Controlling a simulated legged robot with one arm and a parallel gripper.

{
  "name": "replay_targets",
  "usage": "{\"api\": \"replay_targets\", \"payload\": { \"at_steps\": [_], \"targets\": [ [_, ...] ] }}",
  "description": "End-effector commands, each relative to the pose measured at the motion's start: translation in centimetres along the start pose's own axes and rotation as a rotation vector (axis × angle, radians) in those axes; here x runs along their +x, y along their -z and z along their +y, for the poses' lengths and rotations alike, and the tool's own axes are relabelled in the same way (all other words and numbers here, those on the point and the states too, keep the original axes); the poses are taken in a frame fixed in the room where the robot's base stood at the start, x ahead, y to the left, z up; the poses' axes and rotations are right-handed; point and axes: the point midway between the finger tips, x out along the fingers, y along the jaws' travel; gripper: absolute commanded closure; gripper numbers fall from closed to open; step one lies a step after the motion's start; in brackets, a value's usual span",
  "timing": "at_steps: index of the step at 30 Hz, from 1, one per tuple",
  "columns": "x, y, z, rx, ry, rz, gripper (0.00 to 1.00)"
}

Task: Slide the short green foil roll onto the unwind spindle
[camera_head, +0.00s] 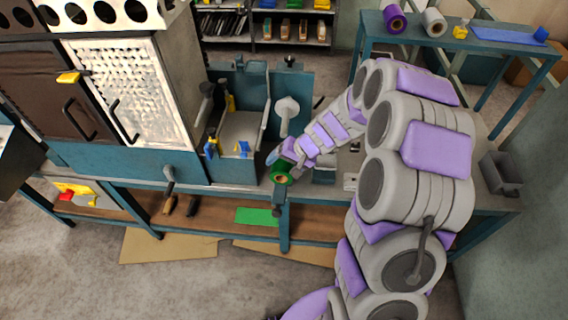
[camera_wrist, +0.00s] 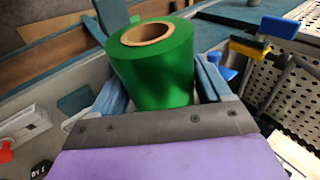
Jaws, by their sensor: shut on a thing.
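The short green foil roll (camera_head: 281,176) is in my gripper (camera_head: 276,164) at the front edge of the bench. In the wrist view the roll (camera_wrist: 155,75) stands between the two blue-grey fingers of my gripper (camera_wrist: 160,85), which are shut on its sides. Its brown core hole (camera_wrist: 146,34) faces up in that picture and looks empty. A pale round disc (camera_head: 287,108) on a stem stands against the blue panel of the machine, behind and apart from the roll. I cannot tell for certain whether it belongs to the unwind spindle.
A purple roll (camera_head: 395,19) and a silver roll (camera_head: 434,22) stand on the back right table (camera_head: 470,46). Blue and yellow handled parts (camera_head: 228,147) sit on the machine left of the roll. A green sheet (camera_head: 257,216) lies on the lower shelf. A grey bin (camera_head: 501,173) stands at right.

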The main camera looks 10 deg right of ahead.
Motion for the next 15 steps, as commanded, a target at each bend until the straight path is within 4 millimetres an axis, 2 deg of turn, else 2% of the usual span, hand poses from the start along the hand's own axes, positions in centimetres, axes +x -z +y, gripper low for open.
{"api": "replay_targets", "payload": {
  "at_steps": [4,15],
  "targets": [
    [0.11,-0.15,-0.37,-0.003,-0.002,0.000,0.66],
    [-0.38,0.74,0.56,0.002,0.003,-0.003,0.66]
  ]
}}
